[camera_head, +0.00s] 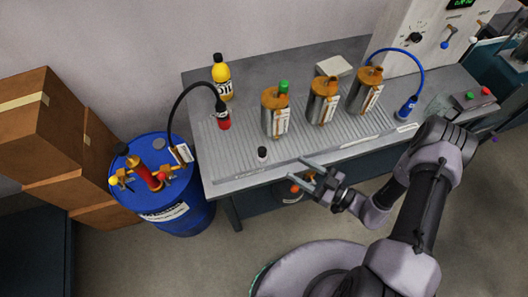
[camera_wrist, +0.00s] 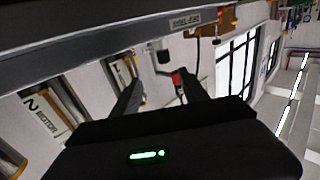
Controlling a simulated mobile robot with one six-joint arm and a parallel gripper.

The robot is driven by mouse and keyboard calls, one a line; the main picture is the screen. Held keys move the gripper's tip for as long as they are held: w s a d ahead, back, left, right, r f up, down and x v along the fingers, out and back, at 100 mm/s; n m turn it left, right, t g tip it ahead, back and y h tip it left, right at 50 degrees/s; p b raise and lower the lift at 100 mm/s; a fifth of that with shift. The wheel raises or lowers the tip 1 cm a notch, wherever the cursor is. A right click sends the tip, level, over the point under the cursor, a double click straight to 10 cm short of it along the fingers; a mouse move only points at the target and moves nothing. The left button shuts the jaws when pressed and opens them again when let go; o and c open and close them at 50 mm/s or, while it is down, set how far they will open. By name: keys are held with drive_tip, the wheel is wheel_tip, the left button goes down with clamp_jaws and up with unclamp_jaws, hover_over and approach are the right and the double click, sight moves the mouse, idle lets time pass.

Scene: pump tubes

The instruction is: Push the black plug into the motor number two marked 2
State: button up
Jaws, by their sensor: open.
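The black plug (camera_head: 262,154), a small black-and-white piece, stands near the front edge of the bench. In the wrist view a small dark piece (camera_wrist: 162,57), likely this plug, shows ahead between the fingers. Motor two (camera_head: 322,103) is the middle of three metal cylinders with orange tops; its label with a 2 shows in the wrist view (camera_wrist: 45,115). My gripper (camera_head: 297,169) is open and empty at the bench's front edge, right of the plug and apart from it. It also shows in the wrist view (camera_wrist: 162,82).
The left motor (camera_head: 273,116) has a green plug on top; the right motor (camera_head: 364,93) stands near a blue hose end (camera_head: 406,107). A red hose end (camera_head: 223,118), a yellow oil bottle (camera_head: 222,80) and a blue drum (camera_head: 180,217) are at left.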

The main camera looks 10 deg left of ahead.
sight(266, 154)
drive_tip(key=x, duration=0.4)
drive_tip(key=b+x, duration=0.1)
drive_tip(key=x, duration=0.4)
drive_tip(key=s+b+x, duration=0.1)
drive_tip(key=x, duration=0.4)
drive_tip(key=shift+a+f, duration=0.15)
clamp_jaws()
